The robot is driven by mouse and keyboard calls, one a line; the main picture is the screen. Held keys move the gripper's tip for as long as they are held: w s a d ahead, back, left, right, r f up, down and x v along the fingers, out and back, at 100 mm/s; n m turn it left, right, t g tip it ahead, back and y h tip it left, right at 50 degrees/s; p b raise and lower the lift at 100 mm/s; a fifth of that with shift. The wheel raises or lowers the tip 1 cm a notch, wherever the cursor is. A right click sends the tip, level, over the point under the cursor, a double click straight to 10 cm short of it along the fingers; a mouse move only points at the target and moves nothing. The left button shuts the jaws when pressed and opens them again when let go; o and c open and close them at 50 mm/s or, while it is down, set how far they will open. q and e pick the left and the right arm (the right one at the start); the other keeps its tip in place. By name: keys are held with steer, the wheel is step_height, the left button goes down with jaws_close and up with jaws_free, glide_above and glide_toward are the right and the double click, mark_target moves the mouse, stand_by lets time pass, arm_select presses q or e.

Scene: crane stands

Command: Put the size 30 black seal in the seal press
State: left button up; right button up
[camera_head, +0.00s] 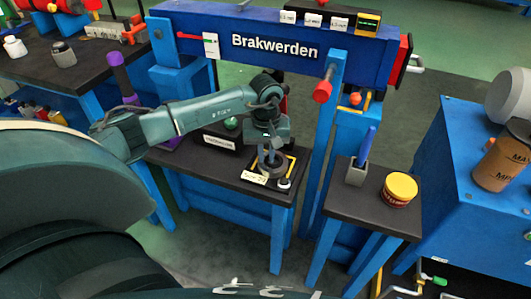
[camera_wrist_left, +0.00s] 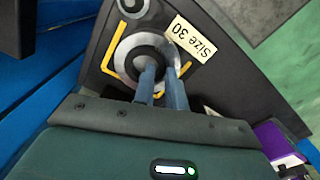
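A black ring, which looks like the black seal (camera_wrist_left: 132,57), shows in the left wrist view against a larger silver round piece (camera_wrist_left: 124,66). A tag reading "Size 30" (camera_wrist_left: 191,40) lies beside it, and it shows in the head view too (camera_head: 255,178). My left gripper (camera_wrist_left: 160,68) points down with its two narrow fingers close together at the ring's near rim. Whether they pinch the rim or only hover over it is unclear. In the head view, my left gripper (camera_head: 269,146) is right above this spot. I cannot identify the seal press with certainty. My right gripper is not in view.
Yellow corner marks (camera_wrist_left: 112,45) frame the silver piece at the corner of a dark tabletop (camera_head: 220,178). A small white round item (camera_head: 284,183) stands close by. A blue "Brakwerden" beam (camera_head: 350,45) crosses behind. A yellow-lidded jar (camera_head: 400,188) stands on the right table.

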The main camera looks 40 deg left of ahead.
mark_target(265, 160)
arm_select(q)
steer(key=shift+o, duration=1.4)
steer(key=shift+s+a+f, duration=0.1)
steer(key=shift+s+f, duration=0.15)
steer(key=shift+f, duration=0.25)
steer(key=shift+a, duration=0.1)
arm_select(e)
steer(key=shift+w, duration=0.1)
arm_select(q)
steer(key=shift+a, duration=0.1)
steer(key=shift+r, duration=0.1)
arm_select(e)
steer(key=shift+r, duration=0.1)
arm_select(q)
steer(key=shift+a+r+p, duration=0.1)
steer(key=shift+r+p, duration=0.7)
steer(key=shift+r, duration=0.05)
step_height(265, 160, up, 12)
steer(key=p, duration=0.1)
steer(key=shift+w+d+f, duration=0.15)
steer(key=shift+d, duration=0.15)
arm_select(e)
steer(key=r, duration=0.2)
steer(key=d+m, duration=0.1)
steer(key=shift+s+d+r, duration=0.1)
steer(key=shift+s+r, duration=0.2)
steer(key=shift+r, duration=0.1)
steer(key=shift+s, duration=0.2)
